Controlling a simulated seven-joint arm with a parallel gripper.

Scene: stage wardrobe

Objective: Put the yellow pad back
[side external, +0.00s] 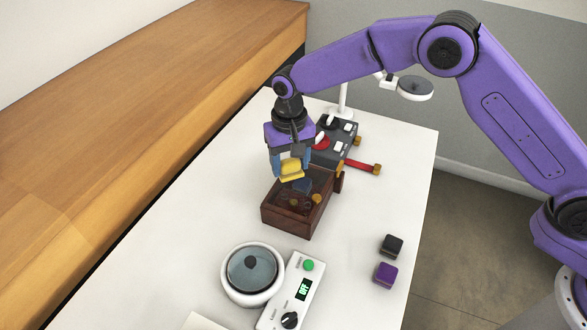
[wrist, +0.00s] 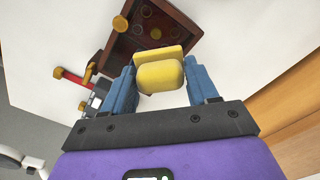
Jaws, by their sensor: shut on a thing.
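The yellow pad (side external: 291,168) is a small rounded yellow block. My gripper (side external: 291,163) is shut on it and holds it above the far part of a dark wooden box (side external: 286,221). In the wrist view the yellow pad (wrist: 160,72) sits between the blue fingers of my gripper (wrist: 162,82). The wooden box (wrist: 118,50) lies beyond it there, with round recesses inside. A dark piece (side external: 302,186) shows in the box below the pad. How far the pad is above the box is hard to tell.
A dark control panel (side external: 338,140) and a red bar with a yellow end (side external: 362,166) stand behind the box. A white round device (side external: 252,273) and a switch box (side external: 290,295) are in front. Black (side external: 392,245) and purple (side external: 385,273) cubes lie at right.

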